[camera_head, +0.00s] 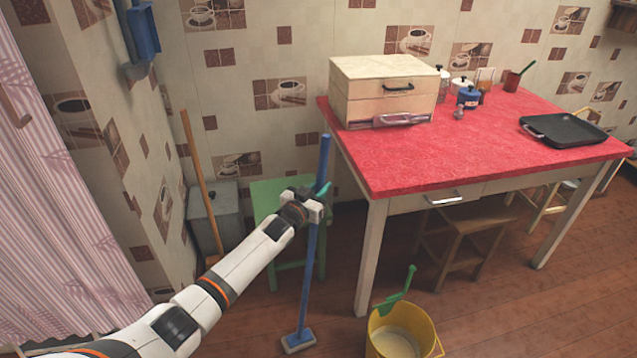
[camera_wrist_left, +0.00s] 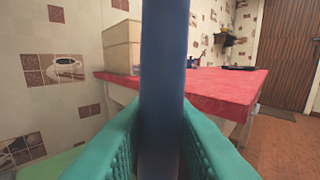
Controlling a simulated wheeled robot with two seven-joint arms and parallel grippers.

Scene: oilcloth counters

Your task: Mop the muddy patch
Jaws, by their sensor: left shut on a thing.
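A mop with a long blue handle (camera_head: 311,255) stands nearly upright, its flat blue head (camera_head: 299,341) low over the floor at the bottom of the head view. I cannot tell if the head touches the floor. My left gripper (camera_head: 321,190) is shut on the upper part of the handle. In the left wrist view the handle (camera_wrist_left: 163,80) runs upright between the green fingers. No muddy patch shows in either view. My right gripper is not in view.
A yellow bucket (camera_head: 434,345) with a green tool (camera_head: 396,293) in it stands right of the mop head. A red-topped table (camera_head: 440,160) stands behind. A green stool (camera_head: 265,197), a grey bin (camera_head: 228,215) and a wooden pole (camera_head: 196,165) are near the left wall.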

